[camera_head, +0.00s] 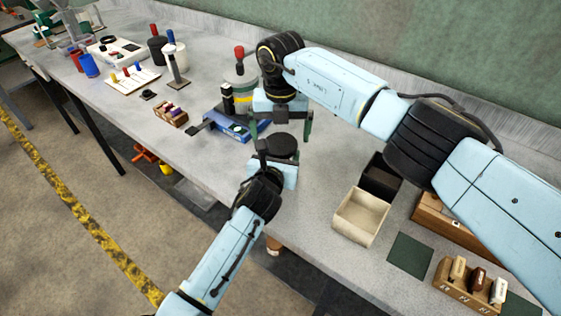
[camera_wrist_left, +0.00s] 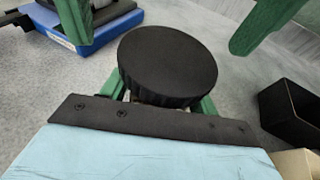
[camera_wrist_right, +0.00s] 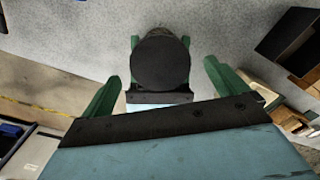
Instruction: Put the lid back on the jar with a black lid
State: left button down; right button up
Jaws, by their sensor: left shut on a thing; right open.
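A round black lid (camera_head: 283,147) shows in the head view near the table's front edge. In the left wrist view the black lid (camera_wrist_left: 168,62) faces up, and a sliver of a paler body shows under its rim; the rest is hidden. My left gripper (camera_head: 277,158) is shut on this lidded thing, its green fingers at both sides just under the rim. My right gripper (camera_head: 280,127) is open and empty, just above and behind the lid. In the right wrist view the lid (camera_wrist_right: 160,62) lies between and beyond its spread fingers, apart from them.
A blue device (camera_head: 228,127) stands left of the grippers. A dark box (camera_head: 381,178) and a cream box (camera_head: 361,216) stand to the right. A green mat (camera_head: 410,254) and a wooden holder (camera_head: 468,284) lie farther right. The table's front edge is close to my left gripper.

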notch_tip(320, 180, up, 10)
dwell(0.3)
pick_arm(q)
jog(key=shift+c, duration=1.5)
grip_release()
jog(key=shift+s, duration=0.1)
jog(key=p+v, duration=0.3)
jog(key=v, duration=1)
pick_arm(e)
notch_tip(320, 180, up, 3)
jog(key=shift+f, duration=0.1)
pick_arm(q)
jog(key=shift+s+a, duration=0.1)
jog(key=shift+a, duration=0.05)
